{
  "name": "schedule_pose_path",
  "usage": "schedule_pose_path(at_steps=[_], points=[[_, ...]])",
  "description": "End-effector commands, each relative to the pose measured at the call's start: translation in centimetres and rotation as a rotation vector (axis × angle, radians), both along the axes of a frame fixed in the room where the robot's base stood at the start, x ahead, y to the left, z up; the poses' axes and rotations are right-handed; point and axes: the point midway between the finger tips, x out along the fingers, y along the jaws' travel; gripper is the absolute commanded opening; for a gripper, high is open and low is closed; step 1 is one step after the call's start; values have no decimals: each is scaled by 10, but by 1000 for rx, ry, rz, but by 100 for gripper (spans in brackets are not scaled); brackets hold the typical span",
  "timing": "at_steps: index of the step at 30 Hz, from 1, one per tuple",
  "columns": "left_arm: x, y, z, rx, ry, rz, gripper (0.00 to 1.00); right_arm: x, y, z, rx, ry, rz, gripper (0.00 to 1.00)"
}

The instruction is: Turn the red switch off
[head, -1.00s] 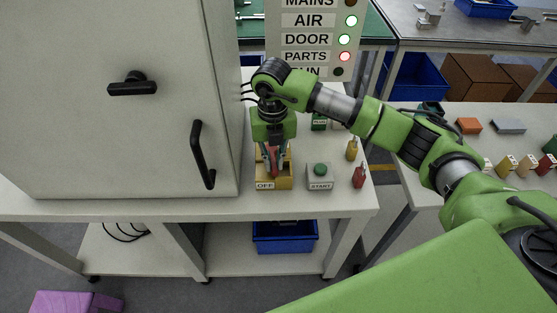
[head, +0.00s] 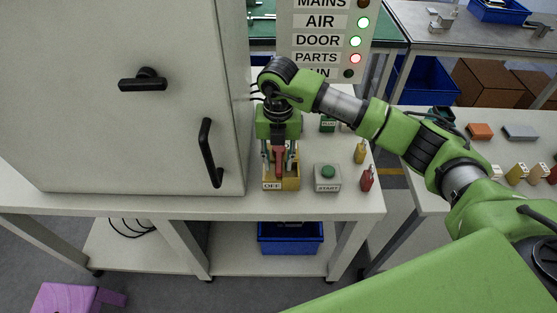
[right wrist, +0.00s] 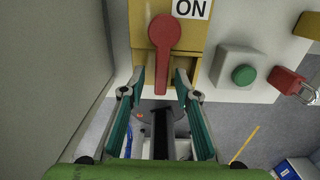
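The red switch (head: 280,162) is a red lever on a yellow box (head: 293,182) with an OFF label on its near face. My right gripper (head: 279,165) is above the box. My left gripper is not in view.
A grey START box (head: 328,182) with a green button stands right of the switch, with red (head: 367,179) and yellow (head: 360,152) padlocks beyond. A large grey cabinet (head: 120,130) stands close on the left. The sign behind has green AIR and DOOR lamps and a red PARTS lamp.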

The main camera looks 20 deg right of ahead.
Motion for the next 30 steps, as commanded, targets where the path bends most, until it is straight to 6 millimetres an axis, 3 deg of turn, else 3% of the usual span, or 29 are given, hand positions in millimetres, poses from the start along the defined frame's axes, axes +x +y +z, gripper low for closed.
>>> schedule_pose_path(at_steps=[11,24,30], points=[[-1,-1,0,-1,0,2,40,0,0,8,-1,1,3,29],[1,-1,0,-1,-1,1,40,0,0,95,0,-1,2,29],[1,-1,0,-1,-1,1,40,0,0,116,0,2,2,29]])
